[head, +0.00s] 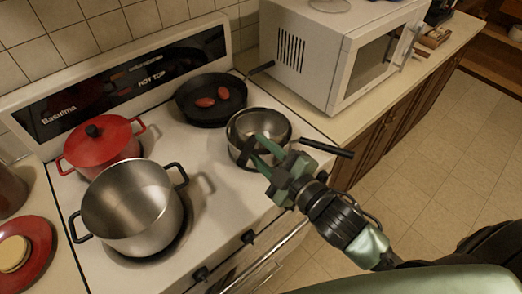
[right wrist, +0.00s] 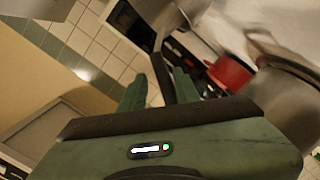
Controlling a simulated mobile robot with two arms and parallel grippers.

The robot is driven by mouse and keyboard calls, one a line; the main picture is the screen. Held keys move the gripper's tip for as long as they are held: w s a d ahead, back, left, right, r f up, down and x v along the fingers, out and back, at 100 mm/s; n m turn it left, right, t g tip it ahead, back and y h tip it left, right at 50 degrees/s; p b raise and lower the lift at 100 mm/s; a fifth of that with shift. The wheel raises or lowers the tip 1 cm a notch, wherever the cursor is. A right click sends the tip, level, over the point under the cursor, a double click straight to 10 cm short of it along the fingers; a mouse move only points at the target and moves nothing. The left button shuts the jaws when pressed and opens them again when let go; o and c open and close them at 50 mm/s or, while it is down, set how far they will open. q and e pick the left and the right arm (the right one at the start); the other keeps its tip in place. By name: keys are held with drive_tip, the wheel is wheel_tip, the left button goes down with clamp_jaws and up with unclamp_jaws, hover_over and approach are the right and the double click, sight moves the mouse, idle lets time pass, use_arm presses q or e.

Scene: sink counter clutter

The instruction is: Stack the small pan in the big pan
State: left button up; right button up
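The small steel pan (head: 250,122) is at the stove's front right, inside or just above the big steel pan (head: 237,154); the exact gap is hard to see. The big pan's black handle points right. My right gripper (head: 261,151) is at the near side of the pans. In the right wrist view its green fingers (right wrist: 160,92) stand on both sides of a dark bar, which looks like the small pan's handle, and they seem shut on it. The blurred metal above is probably the small pan. My left gripper is not in view.
A big two-handled steel pot (head: 130,210) and a lidded red pot (head: 100,143) fill the stove's left. A black frying pan (head: 205,112) with two red items sits behind the pans. A white microwave (head: 335,60) stands on the right counter. A red plate (head: 40,240) lies at far left.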

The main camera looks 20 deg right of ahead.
drive_tip(key=o, duration=1.5)
drive_tip(key=shift+o, duration=0.2)
drive_tip(key=f+v, duration=0.1)
drive_tip(key=v, duration=0.6)
drive_tip(key=shift+s+r, duration=0.35)
drive_tip(key=shift+r, duration=0.2)
drive_tip(key=shift+d, duration=0.2)
clamp_jaws()
drive_tip(key=shift+f, duration=0.1)
